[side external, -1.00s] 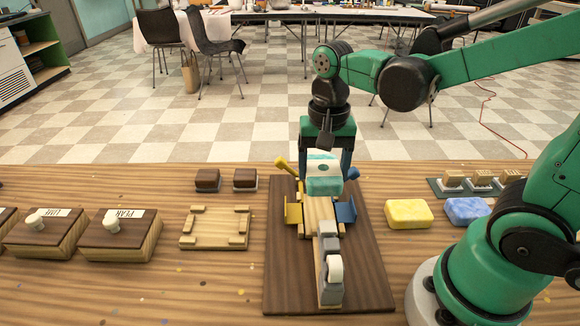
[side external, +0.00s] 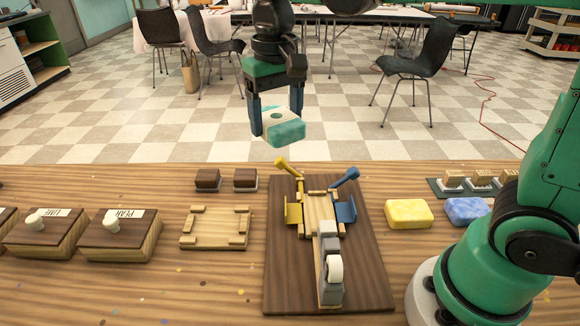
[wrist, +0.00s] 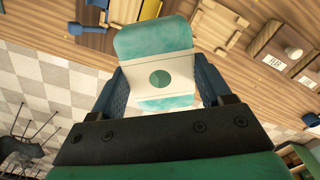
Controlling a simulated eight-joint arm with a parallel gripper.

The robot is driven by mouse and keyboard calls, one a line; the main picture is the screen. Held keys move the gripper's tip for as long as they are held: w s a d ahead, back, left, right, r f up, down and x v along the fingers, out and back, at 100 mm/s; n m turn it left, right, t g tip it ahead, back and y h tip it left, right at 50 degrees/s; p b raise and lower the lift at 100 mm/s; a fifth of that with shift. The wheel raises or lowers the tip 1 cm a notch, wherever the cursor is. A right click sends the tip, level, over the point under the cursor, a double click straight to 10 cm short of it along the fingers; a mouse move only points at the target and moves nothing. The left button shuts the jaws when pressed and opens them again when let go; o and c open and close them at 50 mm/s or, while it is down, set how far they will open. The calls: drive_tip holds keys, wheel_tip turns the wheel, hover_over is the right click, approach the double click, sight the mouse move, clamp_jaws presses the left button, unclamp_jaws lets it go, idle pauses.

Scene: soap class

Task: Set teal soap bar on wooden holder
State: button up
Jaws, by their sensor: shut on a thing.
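The teal soap bar (side external: 287,133) wears a white paper band with a dark green dot. My gripper (side external: 277,118) is shut on it and holds it in the air, tilted, above and beyond the far edge of the table. In the wrist view the soap bar (wrist: 153,38) sits between the two blue fingers of my gripper (wrist: 161,88), which press on its banded sides. A light wooden holder (side external: 213,230), a flat tray with raised corner blocks, lies empty on the table, left of the dark board.
Two lidded boxes, labelled LIME (side external: 45,235) and PEAR (side external: 120,236), stand left. Yellow (side external: 408,213) and blue (side external: 466,210) soaps lie right. Small dark blocks (side external: 207,179) sit behind the holder.

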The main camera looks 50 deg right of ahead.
drive_tip(key=w+a+f+n, duration=0.4)
drive_tip(key=a+n, duration=0.1)
drive_tip(key=n, duration=0.6)
approach(217, 226)
drive_tip(key=shift+f, duration=2.9)
drive_tip(key=shift+f, duration=0.6)
drive_tip(key=o, duration=1.3)
drive_tip(key=shift+r, duration=3.05)
